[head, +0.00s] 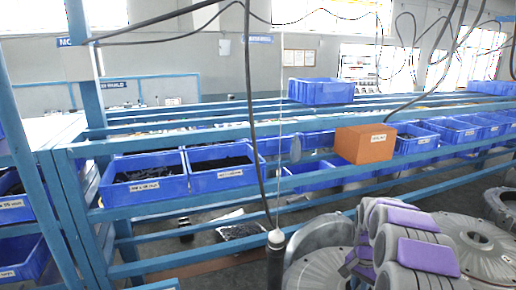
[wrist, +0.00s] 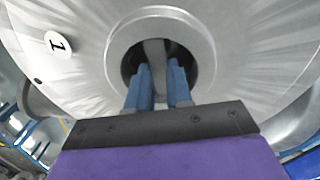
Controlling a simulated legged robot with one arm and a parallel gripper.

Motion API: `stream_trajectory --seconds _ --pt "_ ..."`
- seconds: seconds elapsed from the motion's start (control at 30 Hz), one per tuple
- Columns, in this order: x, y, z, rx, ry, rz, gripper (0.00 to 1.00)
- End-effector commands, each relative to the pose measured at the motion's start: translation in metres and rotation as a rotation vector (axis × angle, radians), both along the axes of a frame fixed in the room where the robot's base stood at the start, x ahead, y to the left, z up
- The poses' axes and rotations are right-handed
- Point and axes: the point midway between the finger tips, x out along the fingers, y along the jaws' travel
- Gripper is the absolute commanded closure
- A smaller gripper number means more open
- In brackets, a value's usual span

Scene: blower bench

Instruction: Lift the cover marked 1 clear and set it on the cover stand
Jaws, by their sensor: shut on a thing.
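The cover marked 1 (wrist: 250,50) is a broad, round, pale grey metal disc filling most of the wrist view. Its white round label with a 1 (wrist: 58,43) is at the upper left. A raised ring surrounds a dark recess at its centre, with a grey upright grip piece in it. My gripper (wrist: 157,72) has its two blue fingers on either side of that piece, shut on it. In the head view my arm covers part of the round grey metal parts (head: 318,262) at lower right; the fingertips are hidden there. I cannot identify the cover stand.
Blue rails (head: 200,207) run across in front of me. Blue bins (head: 145,190) and an orange box (head: 365,144) stand on them. A cable with a dark-handled tool (head: 275,262) hangs left of my arm. Another round grey part (head: 496,206) is at far right.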

Motion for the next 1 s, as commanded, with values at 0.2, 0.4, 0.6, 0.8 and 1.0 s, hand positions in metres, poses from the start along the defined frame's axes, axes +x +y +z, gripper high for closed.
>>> stream_trajectory --seconds 0.2,0.4,0.6,0.8,1.0 --pt "0.0014 -0.0003 0.0009 -0.006 0.002 0.001 1.00" --pt "0.0011 -0.0001 0.0016 -0.013 0.011 0.001 1.00" --pt "0.0011 -0.0001 0.0043 -0.012 0.010 0.001 1.00" --pt "0.0011 -0.0001 0.0072 -0.013 0.011 0.001 1.00" --pt "0.0009 -0.0001 0.0102 -0.012 0.012 0.001 1.00"
